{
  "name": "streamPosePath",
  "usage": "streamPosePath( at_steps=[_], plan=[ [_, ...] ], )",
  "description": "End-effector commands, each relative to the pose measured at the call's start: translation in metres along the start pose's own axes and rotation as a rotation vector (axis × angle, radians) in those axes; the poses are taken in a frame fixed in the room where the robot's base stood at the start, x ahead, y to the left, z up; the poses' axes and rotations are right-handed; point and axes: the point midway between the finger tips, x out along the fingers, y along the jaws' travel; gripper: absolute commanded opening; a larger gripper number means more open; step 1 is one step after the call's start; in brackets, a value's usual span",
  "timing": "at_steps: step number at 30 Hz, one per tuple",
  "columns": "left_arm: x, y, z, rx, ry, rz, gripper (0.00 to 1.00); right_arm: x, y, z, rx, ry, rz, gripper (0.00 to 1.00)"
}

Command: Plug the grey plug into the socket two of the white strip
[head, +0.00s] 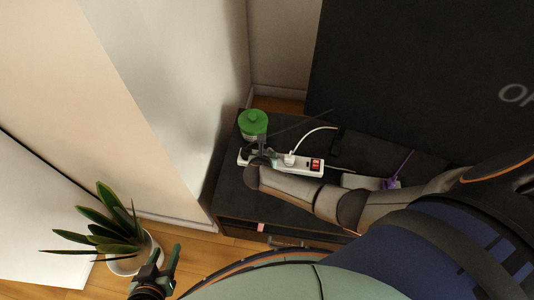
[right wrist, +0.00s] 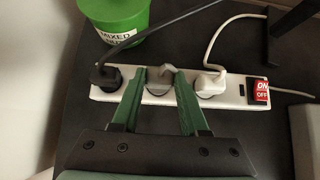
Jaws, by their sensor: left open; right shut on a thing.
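The white strip (right wrist: 233,92) lies on a dark cabinet top; it also shows in the head view (head: 301,164). A black plug (right wrist: 107,77) sits at its left end and a white plug (right wrist: 210,80) sits right of the middle. My right gripper (right wrist: 163,80) is shut on the grey plug (right wrist: 168,76), which is over the strip between those two plugs. I cannot tell how deep the grey plug is in the socket, as its underside is hidden. My left gripper (head: 165,262) is open and empty, low near the plant, far from the strip.
A green tub (right wrist: 113,18) stands just behind the strip's left end. A red switch (right wrist: 261,91) is at its right end. Black and white cables run behind it. A potted plant (head: 118,235) stands on the floor at left. A large dark panel (head: 420,75) rises behind the cabinet (head: 232,190).

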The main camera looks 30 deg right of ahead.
Motion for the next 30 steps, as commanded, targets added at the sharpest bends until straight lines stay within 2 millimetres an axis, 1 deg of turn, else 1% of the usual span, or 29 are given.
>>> streamPosePath(
  at_steps=[13,14,22,23,30],
  plan=[
    [0.0062,-0.0008,0.0067,0.0,0.0,0.0,0.5,0.0077,0.0002,-0.008,-0.001,0.0,0.0,0.0],
    [0.0054,-0.0007,0.0059,0.0,0.0,0.0,0.5,0.0068,0.0003,-0.007,-0.001,0.0,0.001,0.47],
    [0.0051,-0.0006,0.0053,0.0,0.001,0.0,0.5,0.0065,0.0003,-0.0066,0.0,0.0,0.0,0.77],
    [0.0051,-0.0006,0.0052,0.0,0.001,0.0,0.5,0.0065,0.0003,-0.0066,0.0,0.0,0.0,0.79],
    [0.0044,-0.0005,0.0038,0.0,0.003,0.0,0.5,0.0059,0.0001,-0.0066,0.0,0.0,0.0,0.79]
  ],
)
